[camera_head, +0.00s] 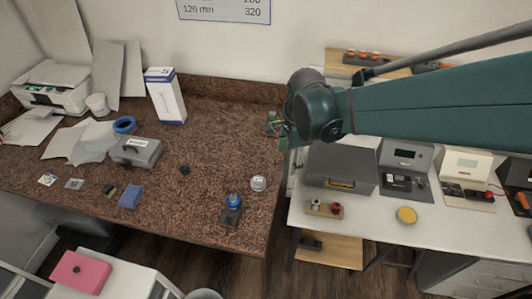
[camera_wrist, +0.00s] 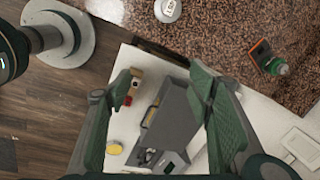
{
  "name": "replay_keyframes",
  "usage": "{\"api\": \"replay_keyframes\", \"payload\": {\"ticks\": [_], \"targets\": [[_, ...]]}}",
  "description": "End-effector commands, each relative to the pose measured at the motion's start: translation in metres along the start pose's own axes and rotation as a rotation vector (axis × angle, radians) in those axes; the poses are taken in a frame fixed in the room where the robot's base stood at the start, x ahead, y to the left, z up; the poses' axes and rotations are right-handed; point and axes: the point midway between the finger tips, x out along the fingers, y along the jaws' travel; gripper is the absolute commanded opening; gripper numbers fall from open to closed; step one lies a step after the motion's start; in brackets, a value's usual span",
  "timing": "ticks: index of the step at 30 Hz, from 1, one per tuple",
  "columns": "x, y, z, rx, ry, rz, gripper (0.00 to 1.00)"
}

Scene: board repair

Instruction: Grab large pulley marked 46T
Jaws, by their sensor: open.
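A pale, round, short object with a dark mark on top (camera_head: 258,183) stands near the right edge of the brown speckled counter (camera_head: 215,150). It also shows at the top edge of the wrist view (camera_wrist: 168,9), partly cut off. It may be the pulley, but I cannot read 46T on it. My gripper (camera_wrist: 160,75) is open and empty, its two green fingers wide apart. In the wrist view it is over the white table with the grey box (camera_wrist: 172,118), apart from the round object. In the head view my arm mostly hides the gripper.
A blue-topped item on a dark base (camera_head: 232,205) stands left of the round object. A small holder with spools (camera_head: 323,208) and a yellow disc (camera_head: 406,215) are on the white table. A green-capped orange and black item (camera_wrist: 268,58) is on the counter.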

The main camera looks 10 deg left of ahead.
Motion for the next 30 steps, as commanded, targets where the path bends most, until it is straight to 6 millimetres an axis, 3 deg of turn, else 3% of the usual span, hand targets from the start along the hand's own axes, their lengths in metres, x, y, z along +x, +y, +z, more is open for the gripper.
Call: {"api": "replay_keyframes", "payload": {"ticks": [9, 18, 30], "targets": [[0.037, -0.022, 0.05, 0.183, 0.004, 0.077, 0.52], [0.071, -0.032, 0.09, 0.333, 0.025, 0.135, 0.52], [0.082, -0.032, 0.101, 0.384, 0.035, 0.152, 0.52]]}}
